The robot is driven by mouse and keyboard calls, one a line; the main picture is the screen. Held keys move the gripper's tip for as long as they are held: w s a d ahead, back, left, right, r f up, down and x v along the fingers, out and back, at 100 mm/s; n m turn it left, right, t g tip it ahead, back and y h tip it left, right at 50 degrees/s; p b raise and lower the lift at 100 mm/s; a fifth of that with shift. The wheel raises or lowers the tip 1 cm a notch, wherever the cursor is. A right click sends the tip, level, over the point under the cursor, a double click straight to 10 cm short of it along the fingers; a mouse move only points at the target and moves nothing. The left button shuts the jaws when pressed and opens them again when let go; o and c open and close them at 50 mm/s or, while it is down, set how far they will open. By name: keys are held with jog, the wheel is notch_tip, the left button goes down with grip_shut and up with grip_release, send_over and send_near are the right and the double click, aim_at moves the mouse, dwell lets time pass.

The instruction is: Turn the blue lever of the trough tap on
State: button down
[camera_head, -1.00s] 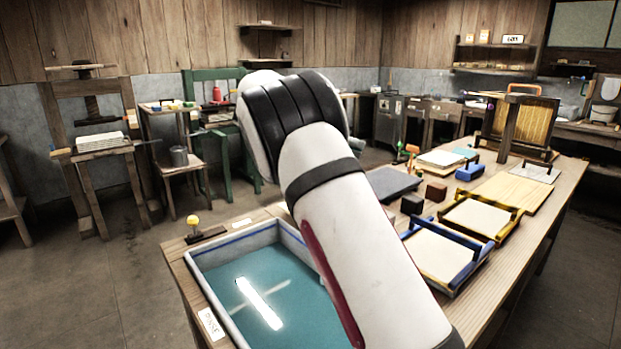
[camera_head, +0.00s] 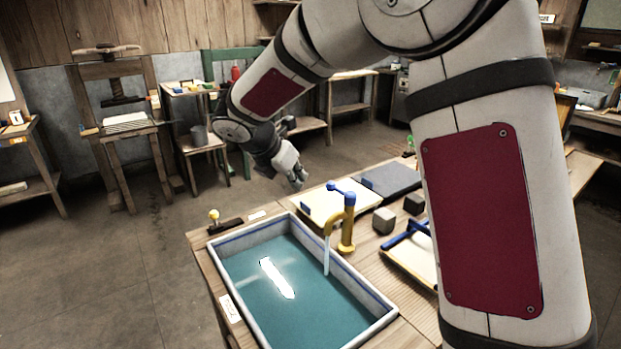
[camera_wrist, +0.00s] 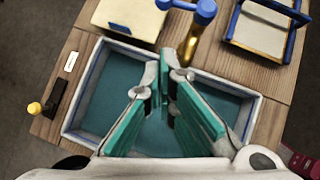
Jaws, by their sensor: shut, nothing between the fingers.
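The trough tap (camera_head: 347,232) is a brass-yellow post with a curved spout at the trough's right edge. A thin pale stream runs from its spout into the water. Its blue lever (camera_head: 342,190) sits on top, with a rounded blue end at each side; it also shows at the top of the wrist view (camera_wrist: 186,6). The trough (camera_head: 218,262) is grey-white and holds blue-green water. My gripper (camera_head: 298,184) is above the trough's far end, behind and left of the lever, apart from it. In the wrist view its green-padded fingers (camera_wrist: 168,68) are shut and empty.
A yellow knob on a dark base (camera_head: 214,215) stands at the trough's far left. A pale sheet stack (camera_head: 325,207) lies behind the tap, a dark slab (camera_head: 392,178) beyond it.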

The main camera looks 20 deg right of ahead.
aim_at(341, 192)
jog(key=w+d+r+x, duration=0.1)
jog(key=x, duration=1.1)
jog(key=shift+w+d+r, duration=0.2)
jog(key=shift+d+r, duration=0.05)
jog(key=shift+d, duration=0.2)
jog(key=shift+w+b, duration=0.1)
jog(key=shift+b, duration=0.2)
jog(key=shift+w+d+m, duration=0.1)
jog(key=shift+w+m, duration=0.05)
jog(key=shift+m, duration=0.25)
